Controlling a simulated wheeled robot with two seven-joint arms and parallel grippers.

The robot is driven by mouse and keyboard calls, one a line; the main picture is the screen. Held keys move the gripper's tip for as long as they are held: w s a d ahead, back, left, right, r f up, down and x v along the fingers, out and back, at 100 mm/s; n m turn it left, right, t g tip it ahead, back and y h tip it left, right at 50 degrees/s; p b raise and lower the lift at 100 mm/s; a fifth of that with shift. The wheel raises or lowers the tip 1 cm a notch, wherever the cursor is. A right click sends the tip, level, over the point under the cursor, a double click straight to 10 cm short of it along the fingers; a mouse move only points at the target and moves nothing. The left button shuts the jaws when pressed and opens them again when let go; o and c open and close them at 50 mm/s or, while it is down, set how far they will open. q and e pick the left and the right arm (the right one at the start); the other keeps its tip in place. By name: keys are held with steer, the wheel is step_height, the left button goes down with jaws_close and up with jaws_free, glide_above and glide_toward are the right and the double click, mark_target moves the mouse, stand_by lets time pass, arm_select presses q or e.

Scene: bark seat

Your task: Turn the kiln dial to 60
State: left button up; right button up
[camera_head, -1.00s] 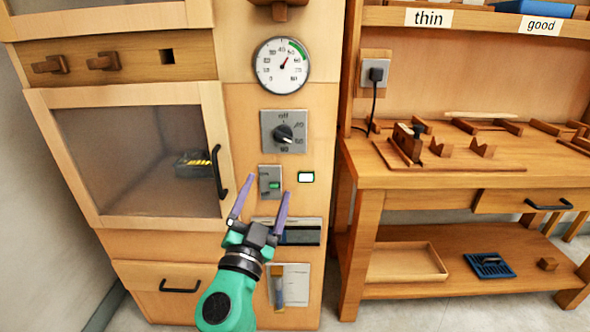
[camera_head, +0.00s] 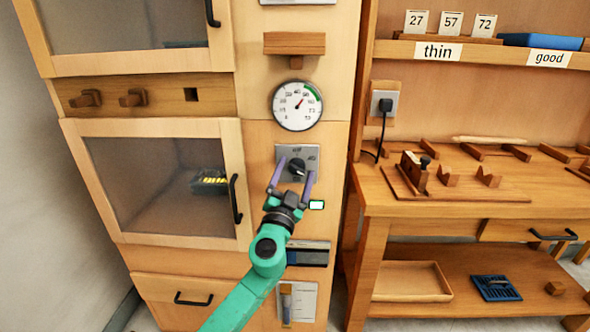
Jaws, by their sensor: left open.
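The kiln dial is a black knob (camera_head: 297,167) on a grey square plate (camera_head: 284,152) on the wooden cabinet front, below a round white gauge (camera_head: 298,105) with a green arc. My left gripper (camera_head: 291,180) is open, its two purple fingers pointing up at the plate, one to each side of the knob in the picture. I cannot tell whether they touch it. The fingers and wrist hide the plate's lower numbers and most of the switch below. My right gripper is not in view.
A glass-fronted cabinet door (camera_head: 160,187) with a black handle (camera_head: 235,199) stands left of the dial. A small lit display (camera_head: 316,205) is just right of my gripper. A workbench (camera_head: 455,187) with wooden jigs stands at right.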

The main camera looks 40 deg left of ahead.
arm_select(q)
jaws_close()
steer(key=shift+m, duration=0.3)
